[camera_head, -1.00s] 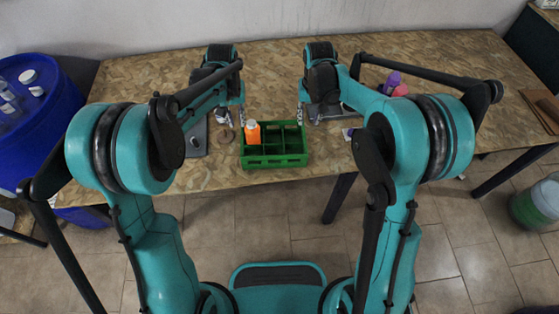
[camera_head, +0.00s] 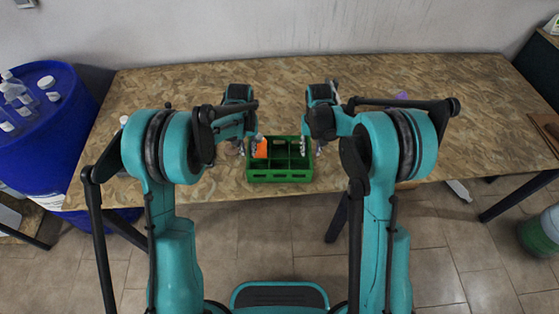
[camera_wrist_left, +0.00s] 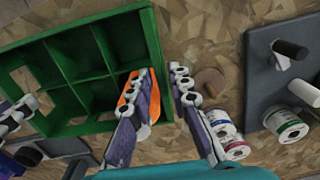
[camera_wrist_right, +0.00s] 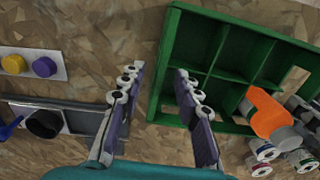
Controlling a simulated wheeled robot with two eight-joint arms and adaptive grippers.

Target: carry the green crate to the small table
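The green crate (camera_head: 281,176) stands upright on the wood-chip-patterned table. It is divided into compartments, and an orange bottle (camera_head: 261,149) stands in a back-left one. My left gripper (camera_wrist_left: 163,71) is open at the crate's left end, one finger inside the crate beside the bottle and one outside, the end wall between them. My right gripper (camera_wrist_right: 158,70) is open at the right end, its fingers on either side of that end wall. The crate also shows in the left wrist view (camera_wrist_left: 85,128) and the right wrist view (camera_wrist_right: 235,75). I cannot identify the small table.
The large table (camera_head: 420,75) has free room behind the crate. A blue drum (camera_head: 45,140) with clear bottles stands at the left.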

